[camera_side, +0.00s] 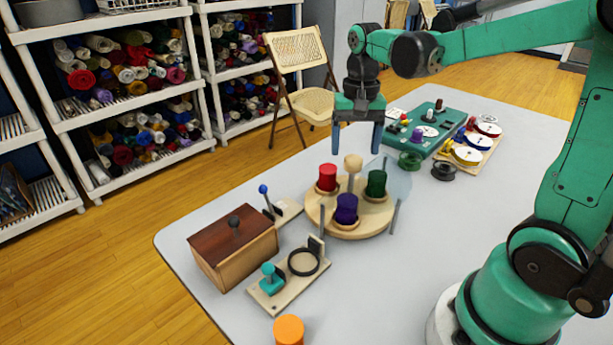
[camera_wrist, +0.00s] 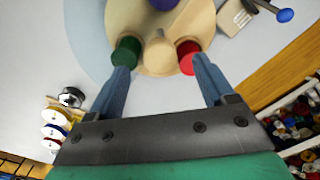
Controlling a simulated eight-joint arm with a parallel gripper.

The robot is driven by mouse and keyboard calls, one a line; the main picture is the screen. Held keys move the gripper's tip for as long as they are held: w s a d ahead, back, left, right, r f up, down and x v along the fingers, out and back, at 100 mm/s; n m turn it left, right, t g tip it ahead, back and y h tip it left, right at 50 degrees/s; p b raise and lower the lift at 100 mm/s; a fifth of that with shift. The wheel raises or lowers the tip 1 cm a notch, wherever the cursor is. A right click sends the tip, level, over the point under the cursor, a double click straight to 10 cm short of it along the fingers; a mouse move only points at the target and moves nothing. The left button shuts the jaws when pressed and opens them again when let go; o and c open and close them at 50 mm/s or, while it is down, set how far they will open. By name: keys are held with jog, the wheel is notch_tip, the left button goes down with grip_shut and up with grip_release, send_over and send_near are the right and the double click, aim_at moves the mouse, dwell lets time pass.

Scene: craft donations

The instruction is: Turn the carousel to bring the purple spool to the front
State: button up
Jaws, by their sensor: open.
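A round wooden carousel (camera_side: 330,225) stands on the table in the side view and shows at the top of the wrist view (camera_wrist: 120,15). It carries a red spool (camera_side: 327,178), a purple spool (camera_side: 346,208) and a green spool (camera_side: 376,183) around a pale central knob (camera_side: 353,163). The purple spool is on the side nearest the side camera. In the wrist view the knob (camera_wrist: 158,52) lies between the green spool (camera_wrist: 126,50) and the red spool (camera_wrist: 187,55). My gripper (camera_side: 358,145) is open and empty, pointing down above the carousel's far side; contact with anything is not visible.
A wooden box (camera_side: 235,250), a blue-knobbed lever (camera_side: 264,190) and a plate with a black ring (camera_side: 303,262) stand left of the carousel. Thin posts (camera_side: 394,217) and a clear panel (camera_side: 397,183) border it. A green board (camera_side: 425,130) lies behind.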

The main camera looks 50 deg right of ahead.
jog(key=shift+f, duration=1.4)
jog(key=shift+c, duration=0.3)
grip_shut()
